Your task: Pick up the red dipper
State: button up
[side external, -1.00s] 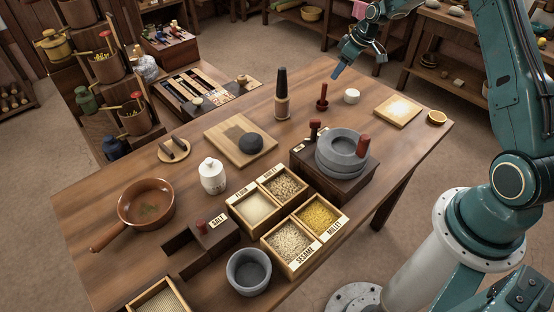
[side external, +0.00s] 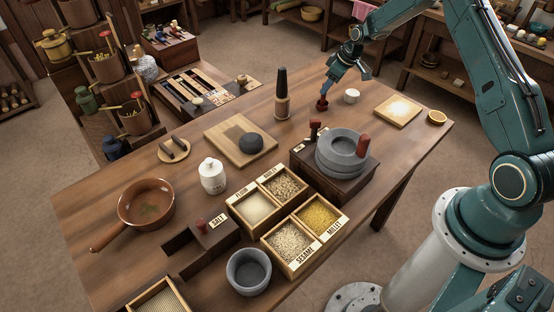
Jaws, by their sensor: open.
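The red dipper (side external: 322,104), as I take it, is a small dark red piece standing on the table's far part, between a tall dark bottle-like piece and a small white pot. Its lower body shows; its upper handle is hidden by my gripper. My gripper (side external: 326,88) points down right over it, open, with its fingertips at the height of the handle. I cannot tell whether the fingers stand around the handle or touch it.
The tall dark piece (side external: 282,95) stands close to the left, the white pot (side external: 352,96) close to the right. The grey quern (side external: 341,153) with a red handle is nearer the camera. A flour-dusted board (side external: 398,111) lies farther right. Bare tabletop lies around the dipper.

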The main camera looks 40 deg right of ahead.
aim_at(324, 96)
jog(key=shift+x, duration=1.8)
jog(key=shift+c, duration=0.2)
grip_shut()
